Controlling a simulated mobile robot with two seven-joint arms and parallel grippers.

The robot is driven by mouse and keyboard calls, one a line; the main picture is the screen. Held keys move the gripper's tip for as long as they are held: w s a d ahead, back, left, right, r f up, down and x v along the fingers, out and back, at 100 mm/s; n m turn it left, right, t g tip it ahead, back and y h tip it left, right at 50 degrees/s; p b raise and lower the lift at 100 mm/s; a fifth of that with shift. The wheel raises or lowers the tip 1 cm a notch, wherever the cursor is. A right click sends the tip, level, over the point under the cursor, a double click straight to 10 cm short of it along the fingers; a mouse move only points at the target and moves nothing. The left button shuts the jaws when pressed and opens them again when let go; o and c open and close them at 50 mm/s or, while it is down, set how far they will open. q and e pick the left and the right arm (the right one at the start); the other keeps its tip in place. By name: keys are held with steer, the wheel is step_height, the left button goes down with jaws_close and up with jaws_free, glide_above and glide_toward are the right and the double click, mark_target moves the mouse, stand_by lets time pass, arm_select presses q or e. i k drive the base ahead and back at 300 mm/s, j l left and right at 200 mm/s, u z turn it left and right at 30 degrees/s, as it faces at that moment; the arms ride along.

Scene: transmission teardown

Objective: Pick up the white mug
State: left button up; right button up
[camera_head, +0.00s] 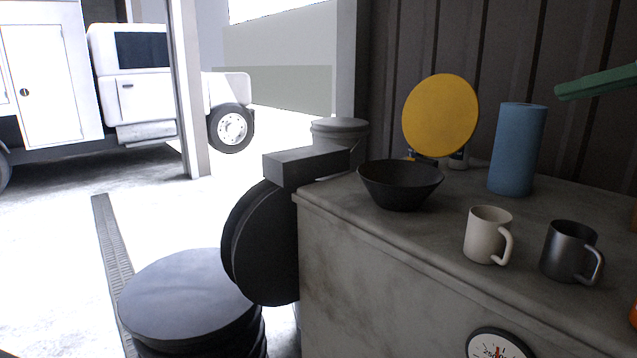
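The white mug (486,234) stands upright on the grey worktop (440,232), near its front edge. Its handle points right and a little toward the front. A dark grey metal mug (566,250) stands just right of it, a small gap apart. I make out no fingers of my left or right gripper in the head view. Nothing is seen touching the white mug.
A black bowl (400,186), a blue cylinder (517,150) and a yellow disc (440,115) stand behind the mugs. A green bar (596,83) juts in at upper right. A dial (498,345) is on the worktop's front. Open floor lies left.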

mark_target(488, 232)
steer(key=k+j, duration=0.1)
steer(key=k, duration=0.4)
steer(key=k+j, duration=0.1)
steer(key=k, duration=0.4)
